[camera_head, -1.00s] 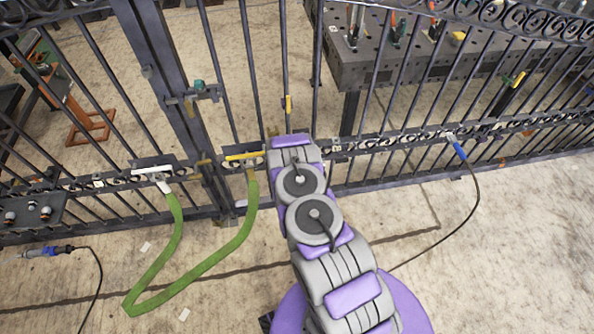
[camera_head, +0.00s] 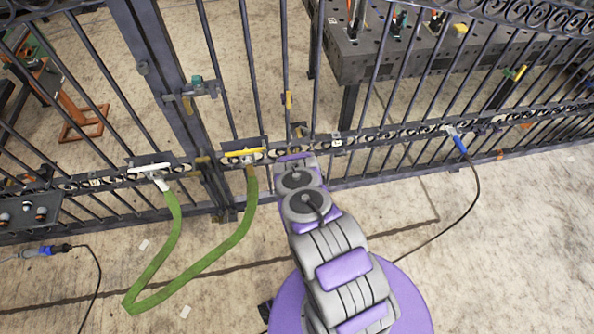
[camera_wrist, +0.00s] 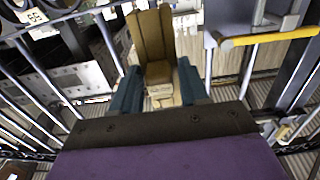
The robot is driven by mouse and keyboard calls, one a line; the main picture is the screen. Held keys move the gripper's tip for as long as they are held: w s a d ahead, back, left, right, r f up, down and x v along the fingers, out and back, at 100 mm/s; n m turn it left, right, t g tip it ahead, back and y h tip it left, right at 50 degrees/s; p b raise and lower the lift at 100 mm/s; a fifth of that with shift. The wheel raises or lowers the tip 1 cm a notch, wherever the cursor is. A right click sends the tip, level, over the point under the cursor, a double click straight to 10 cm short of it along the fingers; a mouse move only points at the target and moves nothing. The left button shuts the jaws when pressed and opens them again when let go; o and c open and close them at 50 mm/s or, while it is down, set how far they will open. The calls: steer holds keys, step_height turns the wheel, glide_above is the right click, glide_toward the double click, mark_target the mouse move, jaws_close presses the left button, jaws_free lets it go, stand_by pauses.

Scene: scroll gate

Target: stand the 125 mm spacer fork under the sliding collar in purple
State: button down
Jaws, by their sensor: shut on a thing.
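In the wrist view my gripper (camera_wrist: 160,90) has teal fingers shut on an ochre-brown forked piece, the spacer fork (camera_wrist: 155,42). Its two upright prongs have a gap between them and point away from me. Its size marking cannot be read. In the head view my arm hides most of the gripper, which is at the gate near the middle. A small yellow piece (camera_head: 288,99) sits on a gate bar just beyond the arm's end. I cannot make out a purple sliding collar in either view; the clear purple parts in the head view are my arm and base.
The iron gate (camera_head: 400,132) spans the view. A yellow handle (camera_head: 242,153) and a white handle (camera_head: 149,168) sit on its rail, with a green hose (camera_head: 190,280) hanging below. A blue-ended cable (camera_head: 460,146) hangs at right. A grey table (camera_head: 420,60) stands behind the bars.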

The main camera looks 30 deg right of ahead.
steer(key=shift+w+d+r, duration=0.1)
steer(key=shift+w, duration=0.4)
steer(key=shift+w+d, duration=0.7)
steer(key=shift+w, duration=0.95)
steer(key=b, duration=0.1)
glide_toward(288, 135)
steer(key=shift+w, duration=0.5)
steer(key=shift+d+b+x, duration=0.15)
steer(key=shift+b+x, duration=0.1)
steer(key=shift+x, duration=0.75)
steer(key=shift+d+b+x, duration=0.15)
steer(key=shift+b+x, duration=0.05)
steer(key=shift+x, duration=0.8)
steer(key=shift+w+d, duration=0.2)
steer(key=shift+w, duration=0.5)
steer(key=shift+r, duration=0.1)
steer(key=shift+w+a, duration=0.1)
